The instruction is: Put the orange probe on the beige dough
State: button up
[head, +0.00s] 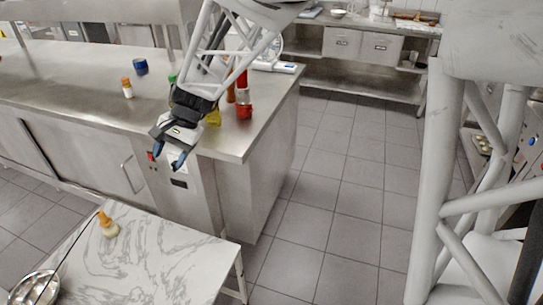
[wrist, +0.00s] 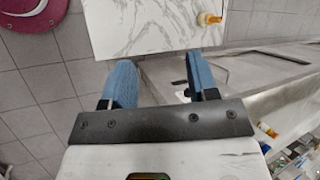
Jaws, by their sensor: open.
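A small orange piece (head: 103,217), which looks like the orange probe, is at the near marble-topped table. It touches a small beige lump (head: 111,231), which looks like the beige dough. I cannot tell whether the probe rests on the dough or leans against it. In the wrist view the orange piece (wrist: 215,19) and the paler lump (wrist: 202,18) show together near the table edge. My gripper (head: 167,151) is open and empty, above and to the right of them, in front of the steel counter. Its blue fingers (wrist: 160,65) are spread apart in the wrist view.
The marble table (head: 165,252) is mostly bare. A metal bowl (head: 38,288) stands at its left. The steel counter (head: 60,75) behind holds a white bottle with orange cap (head: 127,89), a blue can (head: 141,66) and red containers (head: 244,111). Tiled floor (head: 330,200) is clear at right.

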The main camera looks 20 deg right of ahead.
jog(key=s+d+r+n+t+h, duration=0.1)
jog(key=s+d+n+h, duration=0.1)
jog(key=s+d, duration=0.3)
jog(key=s+d+r+n+t+h, duration=0.1)
jog(key=s+d, duration=0.4)
jog(key=s, duration=0.7)
jog(key=s+d+r+n+t+h, duration=0.1)
jog(key=s+d+r+n+h, duration=0.2)
jog(key=s, duration=0.6)
jog(key=d, duration=0.2)
jog(key=shift+s+d+h, duration=0.15)
jog(key=shift+d+h, duration=0.15)
jog(key=shift+d, duration=0.1)
